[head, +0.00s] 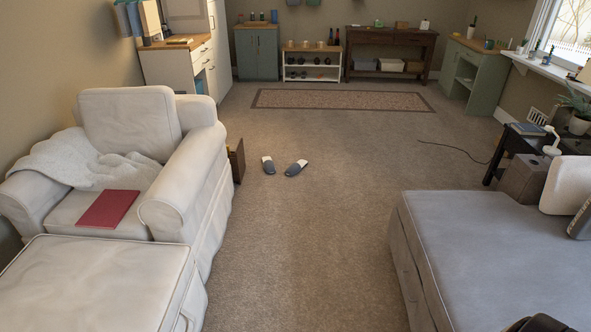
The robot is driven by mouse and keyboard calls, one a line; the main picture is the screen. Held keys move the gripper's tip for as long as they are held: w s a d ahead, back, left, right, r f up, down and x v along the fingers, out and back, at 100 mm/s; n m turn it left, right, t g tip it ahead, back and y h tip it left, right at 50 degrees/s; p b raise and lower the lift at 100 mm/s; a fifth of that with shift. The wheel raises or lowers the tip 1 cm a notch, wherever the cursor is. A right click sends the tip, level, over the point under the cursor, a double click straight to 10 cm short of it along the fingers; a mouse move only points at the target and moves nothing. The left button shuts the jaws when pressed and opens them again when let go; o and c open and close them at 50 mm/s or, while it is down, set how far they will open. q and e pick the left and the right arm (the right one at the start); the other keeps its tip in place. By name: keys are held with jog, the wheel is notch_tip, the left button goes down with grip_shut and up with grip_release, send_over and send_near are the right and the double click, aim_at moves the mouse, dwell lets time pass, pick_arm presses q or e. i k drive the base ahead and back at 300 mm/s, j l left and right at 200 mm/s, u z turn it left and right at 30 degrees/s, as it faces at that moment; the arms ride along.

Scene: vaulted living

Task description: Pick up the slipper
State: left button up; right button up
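Two slippers lie on the beige carpet, out in the open floor beyond the armchair. The left slipper (268,165) and the right slipper (296,168) are dark grey with pale insides. They lie a little apart, with their toes angled differently. Neither of my grippers can be made out in the head view, and nothing is touching the slippers.
A white armchair (188,189) and ottoman (95,285) stand at left, a grey bed-like seat (490,250) at right. A clear carpet lane (300,255) runs between them to the slippers. A dark cable (455,150) lies at right. A dark shape (540,324) at the bottom edge is unclear.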

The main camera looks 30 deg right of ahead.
aim_at(297, 166)
jog(key=i+l+z, duration=0.35)
jog(key=i, duration=0.3)
jog(key=i+l+z, duration=0.3)
jog(key=i, duration=0.35)
jog(key=i+z, duration=0.35)
jog(key=i, duration=2.1)
